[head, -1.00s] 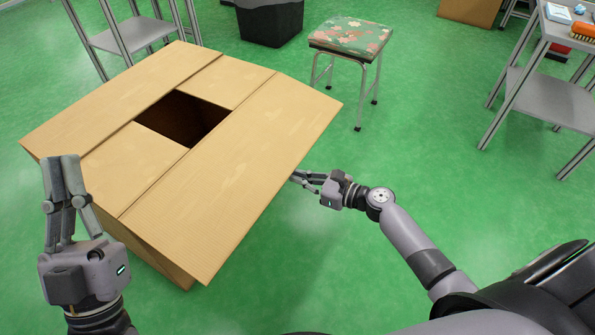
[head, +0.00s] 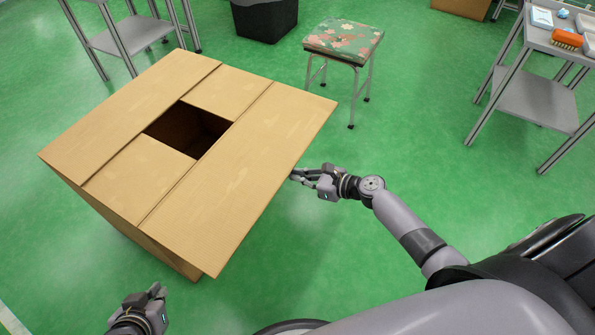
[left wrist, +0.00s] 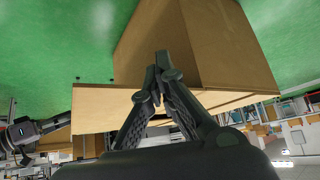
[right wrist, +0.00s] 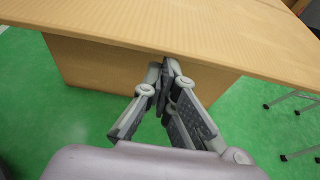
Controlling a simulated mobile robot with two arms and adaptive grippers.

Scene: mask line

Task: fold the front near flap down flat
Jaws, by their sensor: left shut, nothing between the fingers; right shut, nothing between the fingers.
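A large open-topped cardboard box (head: 130,220) stands on the floor at the left of the head view. Its near flap (head: 235,180) is a wide panel whose outer edge juts out past the box's near side, so it is not flush with the box. My right gripper (head: 296,176) is shut and empty beside the flap's outer edge, lower than it. In the right wrist view its fingertips (right wrist: 168,66) are just below the flap's edge (right wrist: 190,35). My left gripper (head: 155,291) is shut and empty, low in front of the box's near left corner; its fingertips (left wrist: 162,62) appear before the box in the left wrist view.
The far flap (head: 130,100) and two side flaps (head: 140,175) (head: 228,92) lie about level around a dark square opening (head: 187,130). A stool (head: 343,42) stands behind, a metal cart (head: 530,95) at right and a bin (head: 265,18) at the back. Green floor between is clear.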

